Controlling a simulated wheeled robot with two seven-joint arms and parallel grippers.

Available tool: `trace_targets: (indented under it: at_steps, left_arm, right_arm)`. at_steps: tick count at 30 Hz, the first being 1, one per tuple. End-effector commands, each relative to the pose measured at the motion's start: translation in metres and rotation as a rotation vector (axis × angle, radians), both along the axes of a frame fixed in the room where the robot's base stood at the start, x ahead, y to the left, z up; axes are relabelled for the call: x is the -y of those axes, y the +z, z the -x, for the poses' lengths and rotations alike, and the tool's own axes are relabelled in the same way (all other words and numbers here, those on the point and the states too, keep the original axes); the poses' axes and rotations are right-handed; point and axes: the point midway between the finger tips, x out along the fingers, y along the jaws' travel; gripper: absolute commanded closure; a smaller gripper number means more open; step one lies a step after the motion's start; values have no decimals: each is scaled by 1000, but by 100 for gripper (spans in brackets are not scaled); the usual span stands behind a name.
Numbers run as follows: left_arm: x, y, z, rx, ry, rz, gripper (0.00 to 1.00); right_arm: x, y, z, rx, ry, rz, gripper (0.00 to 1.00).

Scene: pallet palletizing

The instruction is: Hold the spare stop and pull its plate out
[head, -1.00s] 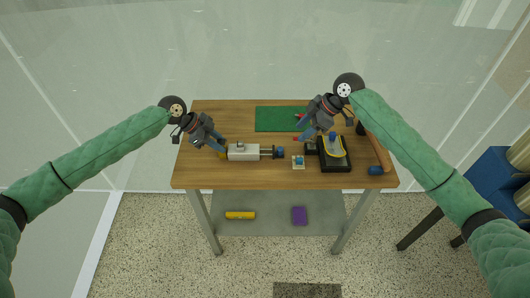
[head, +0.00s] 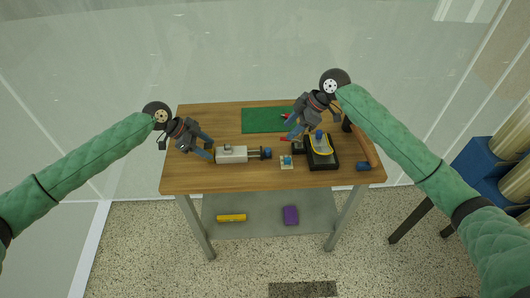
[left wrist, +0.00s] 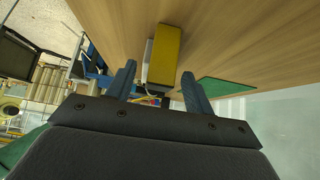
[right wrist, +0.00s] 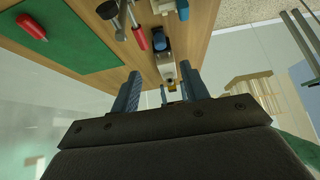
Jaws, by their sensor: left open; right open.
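The spare stop (head: 232,154) lies on the wooden table, left of its middle. It has a pale grey body, dark rods to the right and a blue-and-black end (head: 266,153). In the left wrist view a yellow block end (left wrist: 164,55) faces my left gripper. The stop also shows in the right wrist view (right wrist: 167,66). Which part is the plate, I cannot tell for sure. My left gripper (head: 208,145) is open, just left of the stop, empty. My right gripper (head: 296,131) is open and empty, above the table to the right of the blue end.
A small pale tile with a teal piece (head: 287,166) lies right of the stop. A black device with a yellow strip (head: 322,160) sits below my right gripper. A green mat (head: 262,121) and red-handled tools lie behind. The table's front left is clear.

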Motion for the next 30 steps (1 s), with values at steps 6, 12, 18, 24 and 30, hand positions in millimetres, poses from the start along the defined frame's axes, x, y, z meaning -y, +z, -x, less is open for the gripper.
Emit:
trace_targets:
  at_steps: [6, 12, 18, 24, 30]
  left_arm:
    - [-5, 6, 0, 1, 1, -1, 48]
    - [-26, 30, -1, 2, 1, -1, 48]
    - [-51, 59, -1, 2, 1, -1, 48]
    - [-69, 81, -1, 1, 1, 0, 48]
    - [-77, 90, 0, -1, -1, -1, 48]
  right_arm:
    - [0, 0, 0, 0, 0, 0, 55]
    - [0, 0, 0, 0, 0, 0, 55]
    - [0, 0, 0, 0, 0, 0, 55]
    - [0, 0, 0, 0, 0, 0, 55]
    - [0, 0, 0, 0, 0, 0, 55]
